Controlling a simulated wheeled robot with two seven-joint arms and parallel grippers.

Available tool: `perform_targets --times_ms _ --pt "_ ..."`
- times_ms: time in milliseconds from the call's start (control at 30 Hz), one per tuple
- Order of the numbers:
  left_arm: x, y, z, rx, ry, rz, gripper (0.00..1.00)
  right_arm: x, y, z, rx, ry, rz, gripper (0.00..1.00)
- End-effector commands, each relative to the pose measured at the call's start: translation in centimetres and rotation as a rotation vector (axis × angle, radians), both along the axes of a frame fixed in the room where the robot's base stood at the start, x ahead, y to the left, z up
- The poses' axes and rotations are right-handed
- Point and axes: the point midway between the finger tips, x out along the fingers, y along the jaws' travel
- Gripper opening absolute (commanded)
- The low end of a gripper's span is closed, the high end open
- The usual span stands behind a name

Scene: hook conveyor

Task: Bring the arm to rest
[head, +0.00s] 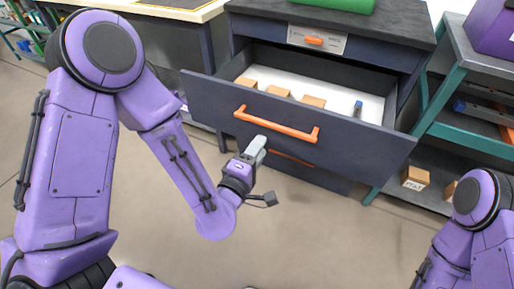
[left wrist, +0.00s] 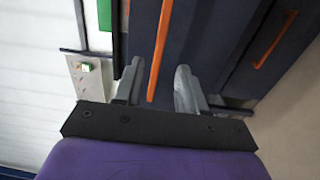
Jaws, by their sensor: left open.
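My left gripper (head: 260,147) is open and empty. It hangs in front of the dark drawer (head: 215,100), just below its orange handle (head: 277,125), and appears apart from it. The drawer is pulled out and holds several small tan blocks (head: 277,91) and a small blue-grey item (head: 357,108) on a white bottom. In the left wrist view my left gripper's two grey fingers (left wrist: 158,82) are spread. An orange bar (left wrist: 160,48) shows between them, beyond the tips. My right arm shows at the lower right of the head view, but its gripper is out of frame.
A dark cabinet top (head: 400,27) with a green object (head: 335,4) stands above the drawer. A second orange handle (head: 291,158) is below. A teal-framed shelf (head: 440,100) with a purple bin (head: 497,28) is at right. A box (head: 415,178) sits low there. The floor in front is clear.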

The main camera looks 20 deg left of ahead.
Motion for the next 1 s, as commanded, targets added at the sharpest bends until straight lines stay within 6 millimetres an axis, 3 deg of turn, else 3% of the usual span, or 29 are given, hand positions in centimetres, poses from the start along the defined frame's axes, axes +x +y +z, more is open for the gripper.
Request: perform_targets --times_ms 567,667,733,767,800,900,1000 --pt "-0.6 0.1 0.0 0.007 0.001 -0.001 0.4 0.0 0.0 0.3 0.0 0.0 0.0 0.43" --pt "-0.6 -0.6 -1.1 0.142 0.04 -0.04 0.4 0.0 0.0 0.3 0.0 0.0 0.0 0.43" --pt "-0.7 0.3 -4.2 0.362 0.144 -0.063 0.4 0.0 0.0 0.3 0.0 0.0 0.0 0.43" --pt "-1.2 1.2 -6.6 0.471 0.225 -0.076 0.4 0.0 0.0 0.3 0.0 0.0 0.0 0.43" --pt "-2.4 2.5 -9.9 0.595 0.335 -0.097 0.4 0.0 0.0 0.3 0.0 0.0 0.0 0.43" --pt "-6.4 6.0 -16.9 0.82 0.596 -0.165 0.4 0.0 0.0 0.3 0.0 0.0 0.0 0.43" --pt "-11.0 9.1 -21.7 0.954 0.809 -0.229 0.4 0.0 0.0 0.3 0.0 0.0 0.0 0.43"
